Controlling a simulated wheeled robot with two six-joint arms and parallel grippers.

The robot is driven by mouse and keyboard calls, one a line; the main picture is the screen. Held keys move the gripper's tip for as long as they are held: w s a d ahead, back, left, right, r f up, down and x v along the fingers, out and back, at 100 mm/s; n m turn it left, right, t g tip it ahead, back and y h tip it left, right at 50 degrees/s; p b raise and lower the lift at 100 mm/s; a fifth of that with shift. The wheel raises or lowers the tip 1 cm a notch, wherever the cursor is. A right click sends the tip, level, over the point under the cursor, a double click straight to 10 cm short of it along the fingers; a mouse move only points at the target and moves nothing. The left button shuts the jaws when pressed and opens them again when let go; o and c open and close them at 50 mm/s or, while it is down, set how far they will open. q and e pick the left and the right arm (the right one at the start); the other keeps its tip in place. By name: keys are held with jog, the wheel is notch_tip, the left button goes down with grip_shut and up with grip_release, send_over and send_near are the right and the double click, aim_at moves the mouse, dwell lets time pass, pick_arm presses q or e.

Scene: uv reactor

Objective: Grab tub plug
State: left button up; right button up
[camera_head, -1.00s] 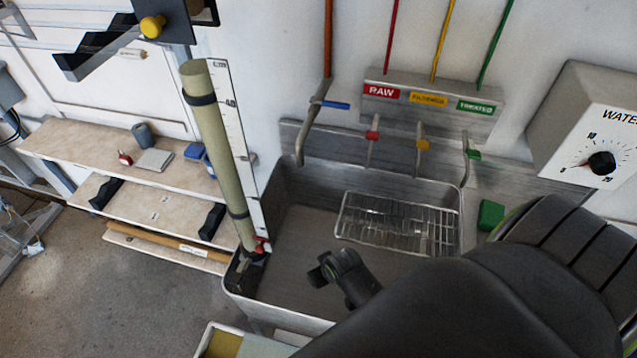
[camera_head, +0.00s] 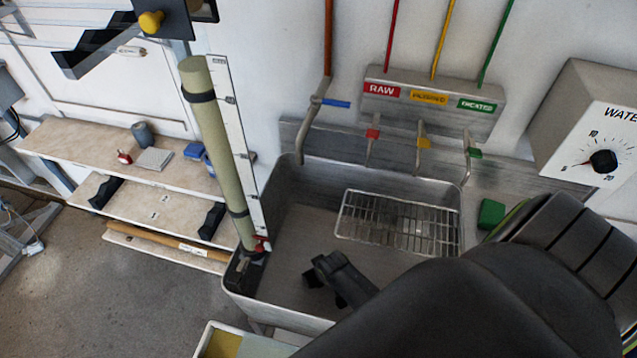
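The grey metal tub (camera_head: 300,262) stands against the wall in the head view. My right arm comes in from the lower right, and its dark gripper (camera_head: 325,290) is inside the tub, over the front left part of the floor. Its fingers point down, and their gap and anything between them cannot be made out. I cannot make out a tub plug; it may be hidden under the gripper or behind the arm. My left gripper is not in view.
A wire rack (camera_head: 399,222) sits across the right part of the tub. A tall tube (camera_head: 215,145) with a scale stands at its left corner. Taps hang over the back edge. A green block (camera_head: 491,214) lies on the right ledge. The tub's left floor is clear.

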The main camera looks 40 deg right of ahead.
jog(key=shift+f, duration=0.1)
jog(key=c, duration=1.1)
jog(key=shift+o, duration=0.2)
